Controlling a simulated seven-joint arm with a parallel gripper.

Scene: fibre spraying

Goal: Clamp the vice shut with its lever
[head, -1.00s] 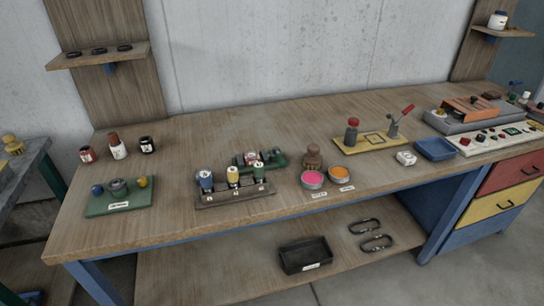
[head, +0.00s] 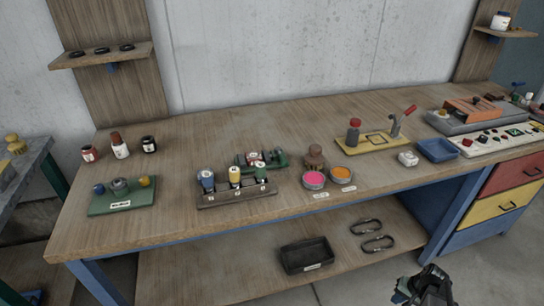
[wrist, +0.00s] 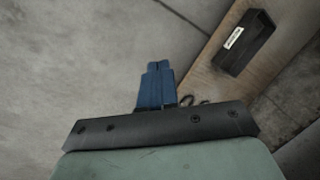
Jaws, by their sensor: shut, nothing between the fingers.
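A lever with a red grip (head: 409,110) stands tilted up to the right on a yellow plate (head: 356,146) at the back right of the bench. A small green device (head: 281,159) with red and dark parts sits behind the bottle rack and may be a vice; its jaws are too small to make out. My gripper (head: 424,290) is at the bottom right of the head view, in front of the bench and well away from both. In the wrist view, the blue fingers (wrist: 158,84) are together and empty, above the floor.
A bottle rack (head: 237,197), a pink pot (head: 314,180) and an orange pot (head: 341,174) stand mid-bench. A blue tray (head: 437,150) lies to the right. A black bin (head: 307,255) rests on the lower shelf.

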